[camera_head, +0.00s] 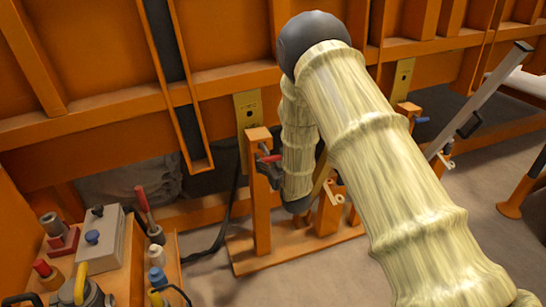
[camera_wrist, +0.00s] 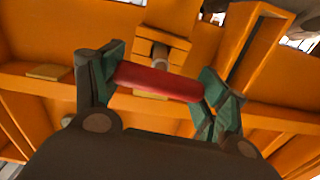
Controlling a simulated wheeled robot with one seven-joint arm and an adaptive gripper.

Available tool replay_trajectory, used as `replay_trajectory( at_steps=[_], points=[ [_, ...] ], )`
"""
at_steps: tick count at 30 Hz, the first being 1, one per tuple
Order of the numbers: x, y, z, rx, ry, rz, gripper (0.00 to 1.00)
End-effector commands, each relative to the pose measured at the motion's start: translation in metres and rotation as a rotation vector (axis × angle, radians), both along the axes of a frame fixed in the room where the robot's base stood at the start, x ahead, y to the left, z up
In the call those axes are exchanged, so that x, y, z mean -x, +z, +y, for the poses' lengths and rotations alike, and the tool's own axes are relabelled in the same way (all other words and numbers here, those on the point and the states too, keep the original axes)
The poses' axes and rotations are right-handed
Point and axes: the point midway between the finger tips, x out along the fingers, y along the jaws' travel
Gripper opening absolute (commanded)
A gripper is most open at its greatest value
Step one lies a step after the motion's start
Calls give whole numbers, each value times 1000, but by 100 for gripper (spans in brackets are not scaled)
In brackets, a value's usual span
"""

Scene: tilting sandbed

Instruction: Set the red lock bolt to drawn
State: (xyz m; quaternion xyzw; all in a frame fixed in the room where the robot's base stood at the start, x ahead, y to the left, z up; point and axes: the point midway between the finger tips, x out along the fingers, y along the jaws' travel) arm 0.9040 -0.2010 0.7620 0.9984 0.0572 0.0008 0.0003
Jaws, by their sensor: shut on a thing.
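The red handle of the lock bolt (camera_wrist: 158,82) lies crosswise between the two green-padded fingers of my gripper (camera_wrist: 154,84) in the wrist view. The fingers touch its two ends and are shut on it. A short grey shaft (camera_wrist: 160,54) shows behind the handle, at an orange block. My arm covers part of the area to the right. How far the bolt is drawn cannot be told.
A second post with a blue handle (camera_head: 421,119) stands to the right, near a grey slanted bar (camera_head: 490,90). An orange bench (camera_head: 130,270) with several fittings is at lower left. A dark cable (camera_head: 215,240) lies on the floor. The orange ribbed wall (camera_head: 100,110) is behind.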

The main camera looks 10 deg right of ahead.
Motion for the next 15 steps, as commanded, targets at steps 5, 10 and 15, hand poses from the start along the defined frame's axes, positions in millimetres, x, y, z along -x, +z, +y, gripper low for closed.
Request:
replay_trajectory(
  at_steps=[5, 10, 15],
  points=[
    [3, -3, -1, 0, -1, 7, 75],
    [2, -3, 0, 0, 0, 6, 96],
    [1, -3, 1, 0, 1, 5, 96]
  ],
)
